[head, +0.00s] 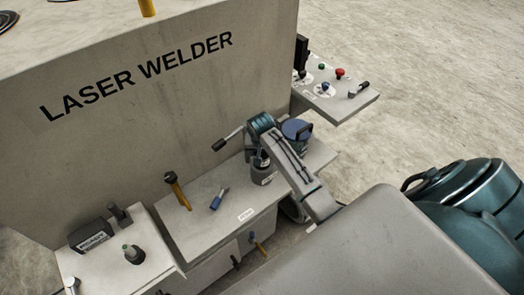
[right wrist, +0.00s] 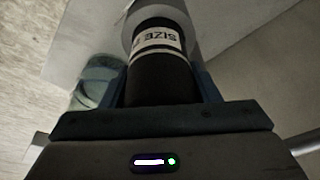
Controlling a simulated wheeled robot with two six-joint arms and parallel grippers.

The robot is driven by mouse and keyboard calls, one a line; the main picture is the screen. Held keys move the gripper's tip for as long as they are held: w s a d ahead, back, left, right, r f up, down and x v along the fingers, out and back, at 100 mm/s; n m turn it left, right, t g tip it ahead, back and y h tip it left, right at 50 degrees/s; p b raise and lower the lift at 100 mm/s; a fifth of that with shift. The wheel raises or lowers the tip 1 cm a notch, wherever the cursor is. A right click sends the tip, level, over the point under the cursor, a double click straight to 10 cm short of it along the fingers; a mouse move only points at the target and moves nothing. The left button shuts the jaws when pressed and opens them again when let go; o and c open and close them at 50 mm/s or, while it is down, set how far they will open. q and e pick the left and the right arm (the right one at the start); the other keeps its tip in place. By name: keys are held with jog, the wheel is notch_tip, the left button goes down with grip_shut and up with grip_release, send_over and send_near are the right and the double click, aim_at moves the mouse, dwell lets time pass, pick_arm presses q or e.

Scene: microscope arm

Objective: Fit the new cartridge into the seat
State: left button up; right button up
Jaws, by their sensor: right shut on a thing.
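My right gripper (head: 259,154) points down over the bench on the right side of the machine. In the right wrist view its blue fingers (right wrist: 162,95) are shut on a dark cylinder, which appears to be the cartridge (right wrist: 160,82). The cylinder has a white label band reading "SIZE". It also shows in the head view (head: 262,173), below the gripper. A grey rounded part (right wrist: 184,14) lies beyond the cylinder's far end; I cannot tell whether it is the seat or whether they touch. My left gripper is not in view.
A blue-topped round container (head: 296,130) stands right of the gripper. A black-ended lever (head: 228,138) is to its left. A yellow-handled tool (head: 178,190) and a blue-handled tool (head: 219,198) are on the bench. A dark box (head: 91,236) sits at lower left. A button panel (head: 335,90) juts out behind.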

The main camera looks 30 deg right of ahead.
jog(key=o, duration=1.7)
jog(key=shift+o, duration=0.2)
jog(key=b+v, duration=0.3)
jog(key=v, duration=0.8)
jog(key=shift+w, duration=0.1)
